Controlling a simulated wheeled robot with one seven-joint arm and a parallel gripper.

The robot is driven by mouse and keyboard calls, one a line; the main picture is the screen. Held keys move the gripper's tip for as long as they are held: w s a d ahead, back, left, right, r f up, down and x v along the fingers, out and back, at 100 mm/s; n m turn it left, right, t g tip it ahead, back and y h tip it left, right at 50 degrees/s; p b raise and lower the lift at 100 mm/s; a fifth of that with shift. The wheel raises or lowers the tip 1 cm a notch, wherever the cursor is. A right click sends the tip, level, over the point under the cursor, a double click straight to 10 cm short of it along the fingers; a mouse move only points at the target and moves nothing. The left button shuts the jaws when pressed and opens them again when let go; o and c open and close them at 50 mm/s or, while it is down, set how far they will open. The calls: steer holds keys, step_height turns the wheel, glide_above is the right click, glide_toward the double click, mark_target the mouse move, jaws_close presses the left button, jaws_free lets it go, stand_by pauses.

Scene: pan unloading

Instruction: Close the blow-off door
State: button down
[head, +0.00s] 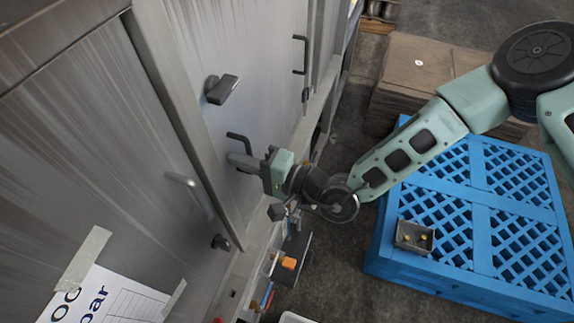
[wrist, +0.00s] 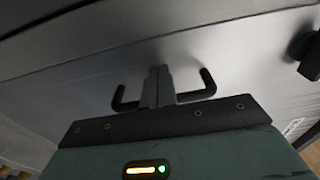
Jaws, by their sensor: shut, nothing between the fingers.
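A grey, streaked metal door (head: 262,85) stands in a cabinet front at the upper middle of the head view; I take it for the blow-off door. It looks about flush with its frame, but I cannot tell if it is fully closed. It carries a dark bar handle (head: 238,138). My gripper (head: 238,160) is shut and empty, with its fingertips at this handle. In the wrist view the shut fingers (wrist: 158,85) point at the door (wrist: 225,60) and cover the middle of the handle (wrist: 199,88). Contact is unclear.
A dark latch knob (head: 221,89) and another bar handle (head: 300,54) are on the front. A second grey door (head: 90,130) is at left. A blue pallet (head: 480,190) with a small metal box (head: 414,237) lies at right. Brown stacked boards (head: 425,70) stand behind it.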

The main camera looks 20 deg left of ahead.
steer(key=shift+w+a+r, duration=0.35)
steer(key=shift+w+a, duration=0.05)
steer(key=shift+a, duration=0.1)
steer(key=s+d+b, duration=0.1)
steer(key=d+b, duration=0.6)
steer(key=d, duration=1.1)
steer(key=shift+s+d+f+b, duration=0.2)
steer(key=shift+s+f+b, duration=0.05)
steer(key=shift+f+b, duration=0.05)
